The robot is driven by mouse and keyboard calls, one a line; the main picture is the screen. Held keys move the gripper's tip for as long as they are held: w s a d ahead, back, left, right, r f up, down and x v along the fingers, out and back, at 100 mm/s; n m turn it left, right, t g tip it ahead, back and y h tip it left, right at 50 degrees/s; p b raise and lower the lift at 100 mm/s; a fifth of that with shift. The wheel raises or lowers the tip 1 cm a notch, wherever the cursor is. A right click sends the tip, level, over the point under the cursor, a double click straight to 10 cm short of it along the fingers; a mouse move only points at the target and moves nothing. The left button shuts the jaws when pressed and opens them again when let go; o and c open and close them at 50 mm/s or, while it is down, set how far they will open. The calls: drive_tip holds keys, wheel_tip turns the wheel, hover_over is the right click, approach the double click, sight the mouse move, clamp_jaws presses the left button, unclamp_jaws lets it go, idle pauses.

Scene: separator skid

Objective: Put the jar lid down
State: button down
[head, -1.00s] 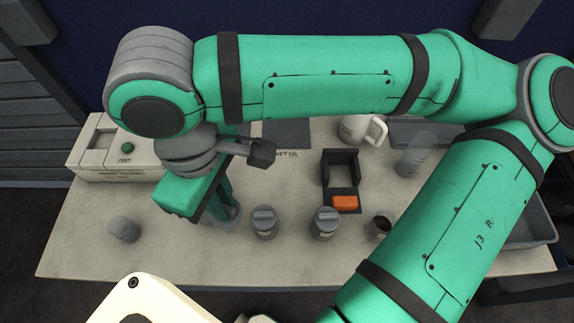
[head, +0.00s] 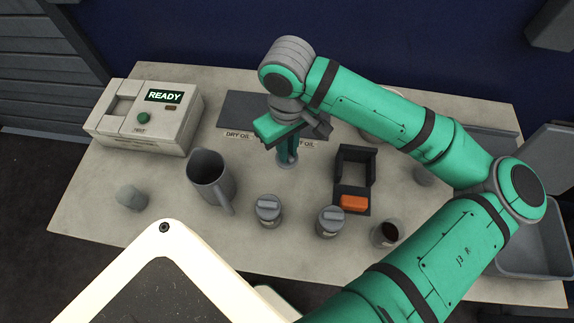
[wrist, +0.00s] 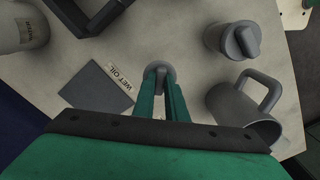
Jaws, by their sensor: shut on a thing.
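My gripper (head: 287,152) is shut on a grey round jar lid (head: 288,163), pointing down over the table just in front of the dark mats. In the wrist view the lid (wrist: 159,69) shows between the fingertips (wrist: 160,90), to the right of the "WET OIL" mat (wrist: 97,86). I cannot tell whether the lid touches the table. An open jar (head: 387,233) with dark contents stands at the front right. Two grey-lidded jars, one (head: 268,210) left and one (head: 331,221) right, stand in front of my gripper.
A black holder (head: 353,170) with an orange block (head: 354,203) is to the right. A tester (head: 150,118) reading "READY" stands at the back left. A grey bin (head: 535,268) is far right.

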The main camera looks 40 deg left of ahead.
drive_tip(key=shift+f, duration=3.6)
drive_tip(key=shift+f, duration=0.15)
drive_tip(key=c, duration=1.8)
unclamp_jaws()
wheel_tip(320, 180, up, 12)
drive_tip(key=shift+r, duration=0.2)
